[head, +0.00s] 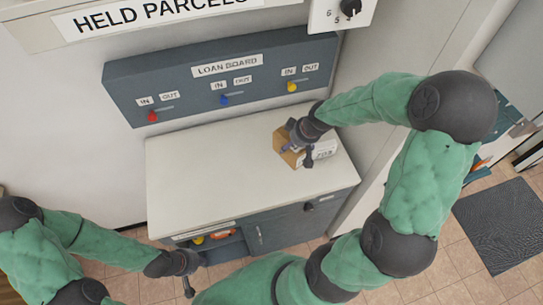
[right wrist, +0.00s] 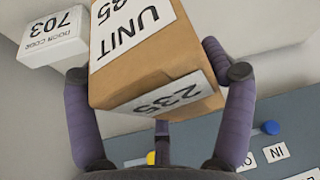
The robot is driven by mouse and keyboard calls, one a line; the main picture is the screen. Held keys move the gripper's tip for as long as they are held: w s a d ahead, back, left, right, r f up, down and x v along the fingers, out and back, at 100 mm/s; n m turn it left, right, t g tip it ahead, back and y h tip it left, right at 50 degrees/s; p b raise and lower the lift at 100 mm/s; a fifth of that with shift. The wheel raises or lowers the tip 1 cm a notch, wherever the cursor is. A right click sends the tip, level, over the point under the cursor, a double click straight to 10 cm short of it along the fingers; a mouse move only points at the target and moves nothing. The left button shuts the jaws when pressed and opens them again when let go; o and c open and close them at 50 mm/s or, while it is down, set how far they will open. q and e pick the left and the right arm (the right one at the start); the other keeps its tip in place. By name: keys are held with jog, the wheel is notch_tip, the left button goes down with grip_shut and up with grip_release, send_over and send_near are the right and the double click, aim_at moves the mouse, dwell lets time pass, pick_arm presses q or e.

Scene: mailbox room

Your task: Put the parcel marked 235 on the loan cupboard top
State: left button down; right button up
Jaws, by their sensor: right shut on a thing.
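The brown parcel (head: 285,152) shows at the right part of the loan cupboard top (head: 205,165). In the right wrist view the parcel (right wrist: 185,88) carries white labels, one reading 235 and one reading UNIT with a partly hidden number. My right gripper (head: 299,146) is shut on the parcel, its fingers on either side. I cannot tell whether the parcel touches the top. My left gripper (head: 198,277) is open and empty, low in front of the cupboard's left part.
A white block (right wrist: 52,37) reading DOOR CODE 703 is beside the parcel. The loan board (head: 220,80) with red, blue and yellow knobs is on the wall behind. The left and middle of the top are bare. A dark mat (head: 500,225) lies on the floor at right.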

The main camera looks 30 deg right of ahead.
jog(key=shift+w+a+f+b, duration=0.7)
jog(key=shift+a+f, duration=0.25)
jog(key=shift+f, duration=0.65)
jog(key=shift+w+a+f+b, duration=0.45)
jog(key=shift+a+f+b, duration=0.45)
jog(key=shift+f, duration=0.75)
jog(key=shift+w+a+f+b, duration=0.65)
jog(key=shift+a+f, duration=0.3)
jog(key=shift+f, duration=0.65)
jog(key=shift+f, duration=0.1)
jog(key=o, duration=1.4)
jog(key=shift+s+f, duration=0.1)
jog(key=shift+o, duration=0.9)
jog(key=shift+r, duration=0.2)
jog(key=p+v, duration=0.3)
jog(key=v, duration=0.9)
jog(key=shift+p, duration=0.4)
